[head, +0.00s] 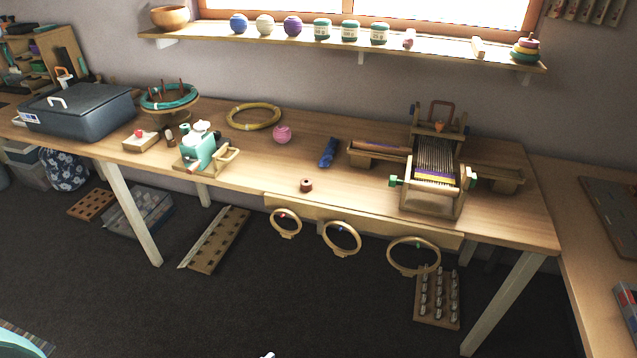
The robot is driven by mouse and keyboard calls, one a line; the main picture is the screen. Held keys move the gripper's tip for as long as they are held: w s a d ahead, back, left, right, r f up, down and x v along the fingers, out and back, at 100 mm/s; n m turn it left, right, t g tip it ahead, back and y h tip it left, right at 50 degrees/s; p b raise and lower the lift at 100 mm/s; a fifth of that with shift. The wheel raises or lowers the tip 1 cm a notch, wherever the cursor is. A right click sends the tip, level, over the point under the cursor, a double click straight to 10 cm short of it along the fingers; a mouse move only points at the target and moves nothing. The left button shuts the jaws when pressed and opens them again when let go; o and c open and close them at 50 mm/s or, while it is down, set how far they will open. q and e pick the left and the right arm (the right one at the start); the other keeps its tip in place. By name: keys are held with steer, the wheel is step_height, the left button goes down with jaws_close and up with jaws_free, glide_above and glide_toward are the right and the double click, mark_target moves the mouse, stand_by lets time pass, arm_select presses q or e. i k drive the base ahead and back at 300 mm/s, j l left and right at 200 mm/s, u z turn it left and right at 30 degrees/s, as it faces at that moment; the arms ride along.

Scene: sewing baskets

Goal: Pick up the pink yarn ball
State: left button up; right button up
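The pink yarn ball (282,134) sits on the wooden worktable (350,125), toward the back and left of the middle. It lies just right of a yellow hoop (253,117) and left of a blue rolled item (328,152), apart from both. Nothing covers it. Neither of my grippers can be made out in the head view. A tiny pale tip shows at the bottom edge, too small to identify.
A small loom (433,172) stands at the table's right. A teal winder (198,148) and a dark blue case (80,110) stand left. A brown spool (306,185) lies near the front edge. Embroidery hoops (342,238) hang in front. The tabletop around the ball is fairly clear.

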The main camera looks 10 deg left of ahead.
mark_target(281, 134)
steer(key=z, duration=0.2)
steer(key=i+j+z, duration=0.15)
steer(key=j+z, duration=0.25)
steer(key=i+j+z, duration=0.1)
steer(key=j+z, duration=0.5)
steer(key=j, duration=0.95)
